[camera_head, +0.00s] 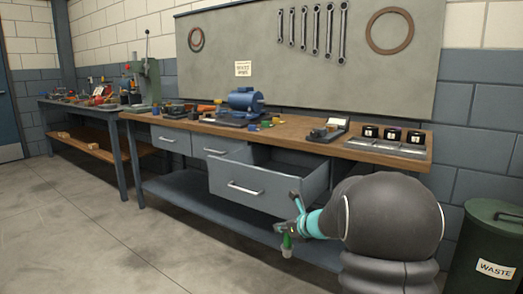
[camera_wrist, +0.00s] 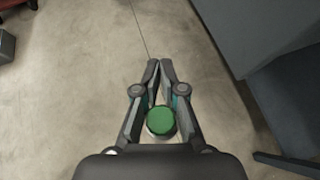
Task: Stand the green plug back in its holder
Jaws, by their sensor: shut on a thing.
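The green plug (camera_head: 287,241) hangs at my gripper (camera_head: 290,222) in the head view, low in front of the open drawer and clear of the floor. A pale part shows at its lower end. In the wrist view, the plug's round green top (camera_wrist: 160,121) sits between the fingers of my gripper (camera_wrist: 160,68), whose tips come close together beyond it. The fingers are shut on the plug. I cannot make out for sure which thing on the bench is its holder.
The workbench (camera_head: 290,133) has an open drawer (camera_head: 262,186) jutting out. A blue motor (camera_head: 246,101) stands on the bench, and a grey tray (camera_head: 385,147) with three black items is at its right end. A green waste bin (camera_head: 488,250) stands at right. The floor at left is clear.

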